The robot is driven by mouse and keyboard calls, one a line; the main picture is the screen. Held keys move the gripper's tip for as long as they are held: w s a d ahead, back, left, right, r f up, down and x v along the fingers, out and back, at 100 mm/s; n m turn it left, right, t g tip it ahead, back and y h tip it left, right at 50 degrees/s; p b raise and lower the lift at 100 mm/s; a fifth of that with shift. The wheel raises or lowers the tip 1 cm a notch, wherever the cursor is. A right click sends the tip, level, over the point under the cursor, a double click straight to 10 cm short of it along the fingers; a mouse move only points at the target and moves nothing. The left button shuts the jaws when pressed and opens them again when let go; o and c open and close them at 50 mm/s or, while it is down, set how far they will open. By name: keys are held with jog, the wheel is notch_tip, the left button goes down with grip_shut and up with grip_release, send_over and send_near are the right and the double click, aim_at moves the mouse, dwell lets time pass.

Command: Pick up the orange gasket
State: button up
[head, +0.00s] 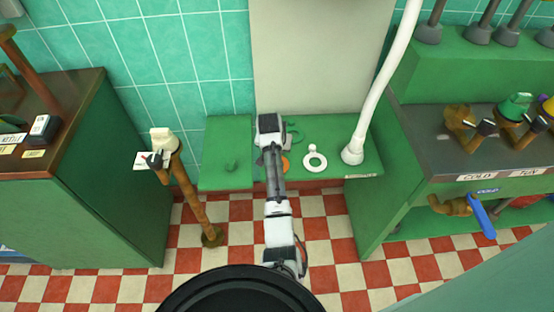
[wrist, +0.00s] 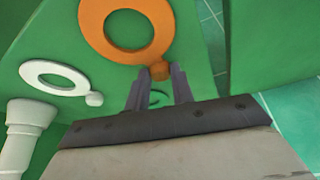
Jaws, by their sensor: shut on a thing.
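The orange gasket (wrist: 112,45) is a flat ring with a small round knob. In the wrist view its knob is between the fingertips of my gripper (wrist: 160,76), which is shut on it. The ring extends up and left of the fingers. Whether it touches the green surface is hard to tell. In the head view only a small part of the orange gasket (head: 286,164) shows beside my arm, which hides the rest and the fingertips.
A white gasket (head: 315,160) lies right of the orange one on the green bench (head: 340,178). A green gasket (head: 297,135) lies behind. A white pipe (head: 384,75) stands at the bench's right. A green cabinet (head: 95,170) is left; a brown pipe (head: 190,190) stands between.

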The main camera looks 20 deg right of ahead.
notch_tip(320, 180, up, 20)
jog(key=b, duration=0.1)
dwell(0.5)
